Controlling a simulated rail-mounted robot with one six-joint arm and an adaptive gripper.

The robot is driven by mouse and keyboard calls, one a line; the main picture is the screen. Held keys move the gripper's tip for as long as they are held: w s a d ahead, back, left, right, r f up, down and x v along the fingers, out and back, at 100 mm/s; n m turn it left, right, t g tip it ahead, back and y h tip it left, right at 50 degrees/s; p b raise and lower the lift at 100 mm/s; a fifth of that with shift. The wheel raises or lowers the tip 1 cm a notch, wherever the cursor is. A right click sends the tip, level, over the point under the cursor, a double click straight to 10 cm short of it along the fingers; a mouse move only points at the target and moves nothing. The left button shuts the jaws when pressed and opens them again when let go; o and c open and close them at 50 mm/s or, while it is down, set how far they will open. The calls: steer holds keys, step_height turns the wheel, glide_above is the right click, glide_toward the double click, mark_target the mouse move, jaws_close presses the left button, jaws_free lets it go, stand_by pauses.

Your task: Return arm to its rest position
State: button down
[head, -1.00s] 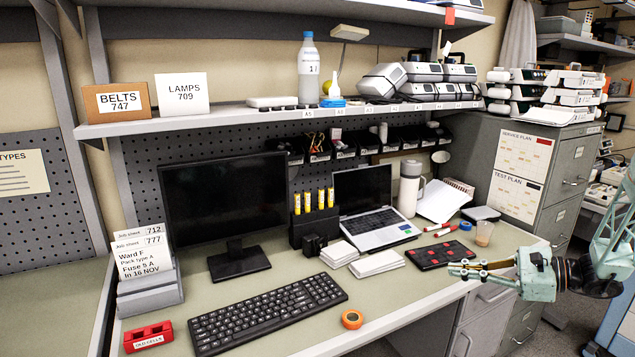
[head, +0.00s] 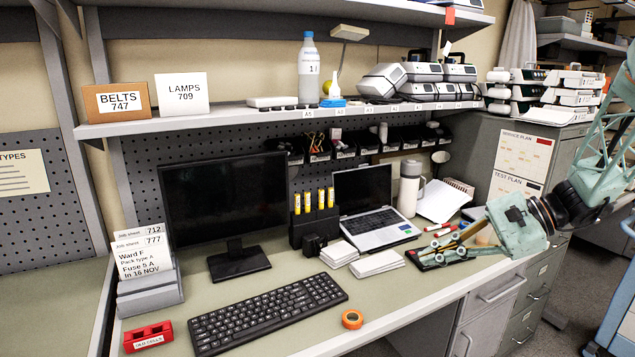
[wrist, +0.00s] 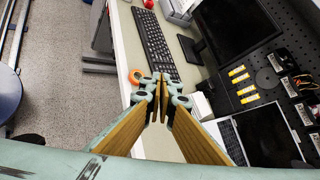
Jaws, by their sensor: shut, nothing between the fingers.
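My gripper (head: 437,250) is a pale green two-finger hand on the right side of the head view. It is in front of the black pad with red buttons (head: 424,262) at the bench's right part and hides much of it. In the wrist view my gripper (wrist: 160,90) has its fingertips together with nothing held between them. My arm reaches in from the right edge of the head view. Whether the fingers touch the pad cannot be told.
A keyboard (head: 267,313) and orange tape roll (head: 352,319) are to the left. A grey cabinet (head: 480,150) stands behind. The bench's front edge is clear.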

steer(key=s+a+r+n+g+h, duration=0.1)
steer(key=s+a+r+n+h, duration=0.15)
steer(key=s+a+r, duration=0.45)
steer(key=s+a+r+n+g+h, duration=0.15)
steer(key=s+n, duration=0.25)
steer(key=s, duration=0.7)
steer(key=s+d+r+n+t+h, duration=0.1)
steer(key=s+r+n+t+h, duration=0.1)
steer(key=s, duration=0.9)
steer(key=s+d+r+n+t+h, duration=0.1)
steer(key=s+r+n+t+h, duration=0.2)
steer(key=s, duration=0.9)
steer(key=shift+s+d+r+n+h, duration=0.2)
steer(key=shift+s+r+n+h, duration=0.1)
steer(key=shift+n+h, duration=0.95)
steer(key=shift+s+d, duration=0.1)
steer(key=shift+g, duration=0.75)
steer(key=shift+w+f, duration=0.6)
steer(key=shift+f, duration=0.25)
steer(key=shift+w+f, duration=0.6)
steer(key=shift+f, duration=0.25)
steer(key=shift+r, duration=0.1)
